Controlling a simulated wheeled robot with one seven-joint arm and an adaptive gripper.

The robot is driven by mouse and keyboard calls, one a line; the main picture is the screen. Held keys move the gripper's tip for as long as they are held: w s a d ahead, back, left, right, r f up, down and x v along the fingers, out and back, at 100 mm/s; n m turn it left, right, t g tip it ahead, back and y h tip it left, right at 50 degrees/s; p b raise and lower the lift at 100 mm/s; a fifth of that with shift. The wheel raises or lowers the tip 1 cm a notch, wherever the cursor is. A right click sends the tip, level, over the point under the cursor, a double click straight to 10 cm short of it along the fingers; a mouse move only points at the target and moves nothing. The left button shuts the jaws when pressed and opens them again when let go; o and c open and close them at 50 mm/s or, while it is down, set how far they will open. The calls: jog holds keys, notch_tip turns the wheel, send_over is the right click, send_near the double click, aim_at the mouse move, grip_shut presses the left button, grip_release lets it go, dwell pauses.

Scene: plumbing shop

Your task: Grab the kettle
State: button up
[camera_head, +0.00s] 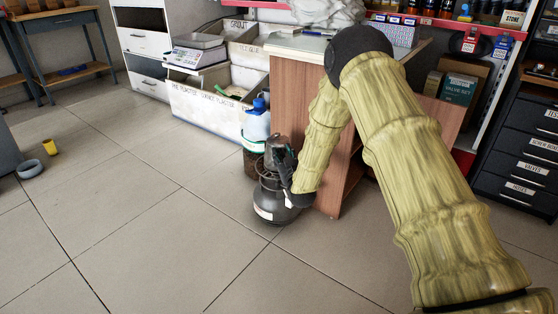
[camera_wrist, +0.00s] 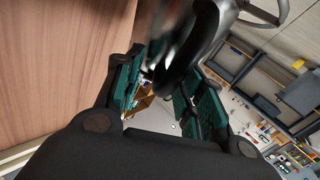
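The dark kettle (camera_head: 268,200) stands on the tiled floor beside the wooden counter in the head view, with a pale label on its lower front. My gripper (camera_head: 284,168) is at the kettle's upper right side and hides part of it. In the wrist view, my gripper (camera_wrist: 160,95) has its two green-padded fingers apart, with a gap between them. A dark curved part, apparently of the kettle (camera_wrist: 200,50), is close beyond the fingers at the top. I cannot tell whether the fingers touch it.
The wooden counter (camera_head: 292,88) stands close by my forearm and the kettle. A blue-capped jug (camera_head: 257,122) is just behind the kettle. White bins (camera_head: 205,108) are behind on the left. A yellow cup (camera_head: 50,147) and a grey ring (camera_head: 30,168) lie far left. Open floor is at left and front.

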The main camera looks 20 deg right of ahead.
grip_shut()
jog(key=shift+r, duration=0.15)
dwell(0.4)
